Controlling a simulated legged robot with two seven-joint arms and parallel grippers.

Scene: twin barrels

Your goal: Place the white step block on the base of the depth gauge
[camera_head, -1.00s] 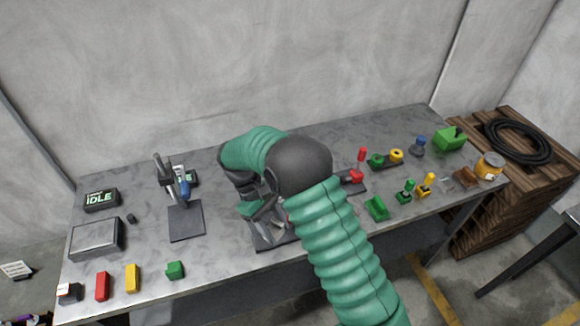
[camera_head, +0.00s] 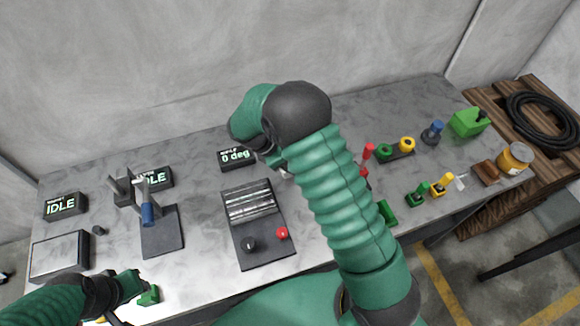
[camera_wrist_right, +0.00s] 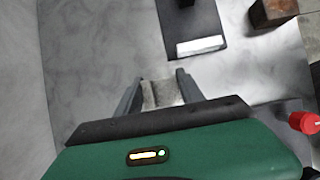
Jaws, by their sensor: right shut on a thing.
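My right gripper (camera_wrist_right: 160,92) is shut on a pale grey-white block (camera_wrist_right: 158,96), taken to be the white step block; its shape is partly hidden by the fingers. In the head view that gripper is mostly hidden behind my right arm, above the table's middle. The depth gauge (camera_head: 147,212), taken to be the stand with a blue-tipped plunger, is at the left of the table. Its dark flat base (camera_head: 166,240) is bare in front of the plunger. My left gripper (camera_head: 124,290) is low at the table's front left, beside a green block (camera_head: 149,297); its jaws are unclear.
A dark fixture (camera_head: 262,260) with metal bars, a black knob and a red knob lies right of the gauge. Displays (camera_head: 237,157) and (camera_head: 64,207) stand behind and at the left. A grey metal box (camera_head: 60,257) is at far left. Several coloured parts crowd the right.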

